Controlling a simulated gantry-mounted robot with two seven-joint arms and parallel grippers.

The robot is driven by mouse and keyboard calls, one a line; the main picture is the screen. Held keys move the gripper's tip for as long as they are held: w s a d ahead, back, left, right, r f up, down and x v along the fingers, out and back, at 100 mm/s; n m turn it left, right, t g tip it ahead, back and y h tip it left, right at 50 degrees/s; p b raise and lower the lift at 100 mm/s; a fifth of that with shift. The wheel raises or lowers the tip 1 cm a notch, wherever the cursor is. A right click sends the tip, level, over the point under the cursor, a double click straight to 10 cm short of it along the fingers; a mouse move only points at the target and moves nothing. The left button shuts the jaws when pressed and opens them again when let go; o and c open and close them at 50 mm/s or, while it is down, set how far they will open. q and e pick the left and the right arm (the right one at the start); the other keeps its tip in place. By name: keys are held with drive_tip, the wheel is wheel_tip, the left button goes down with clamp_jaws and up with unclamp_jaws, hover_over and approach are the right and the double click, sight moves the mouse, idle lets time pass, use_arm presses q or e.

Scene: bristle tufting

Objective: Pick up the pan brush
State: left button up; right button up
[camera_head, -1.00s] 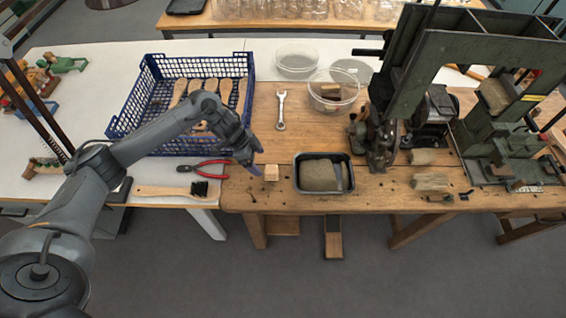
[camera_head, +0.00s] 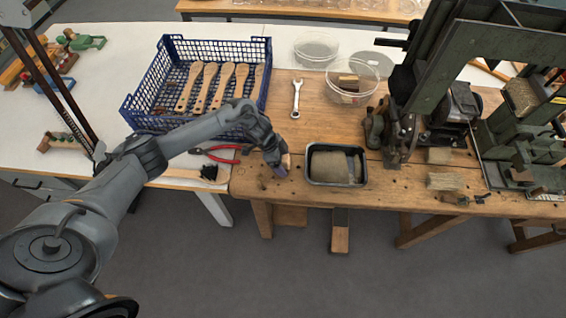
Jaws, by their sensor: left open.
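A brush with a pale wooden handle and dark bristles (camera_head: 209,172), which looks like the pan brush, lies at the front edge of the white table. My arm partly covers its handle. My left gripper (camera_head: 281,167) is open over the front of the wooden workbench, right of the brush and apart from it. The gripper is at a small wooden block (camera_head: 287,160) and partly hides it; I cannot tell whether they touch. My right gripper is not in view.
Red-handled pliers (camera_head: 222,154) lie behind the brush. A blue crate (camera_head: 128,117) holds several wooden handles. A dark tray (camera_head: 310,166) with a grey-brown filling stands just right of the gripper. A wrench (camera_head: 296,98) lies behind. A green machine (camera_head: 422,75) stands at right.

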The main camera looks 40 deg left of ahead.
sight(285, 160)
use_arm(q)
drive_tip(key=shift+f, duration=0.15)
drive_tip(key=c, duration=1.2)
drive_tip(key=shift+o, duration=0.2)
drive_tip(key=shift+r, duration=0.7)
drive_tip(key=r, duration=0.2)
drive_tip(key=d+r+p, duration=0.1)
drive_tip(key=shift+s+d+r, duration=0.1)
drive_tip(key=shift+s+r, duration=0.05)
drive_tip(key=shift+r, duration=0.2)
drive_tip(key=s+d+r+p, duration=0.2)
drive_tip(key=d+r, duration=0.4)
drive_tip(key=d, duration=0.4)
drive_tip(key=shift+s, duration=0.7)
drive_tip(key=shift+a, duration=0.1)
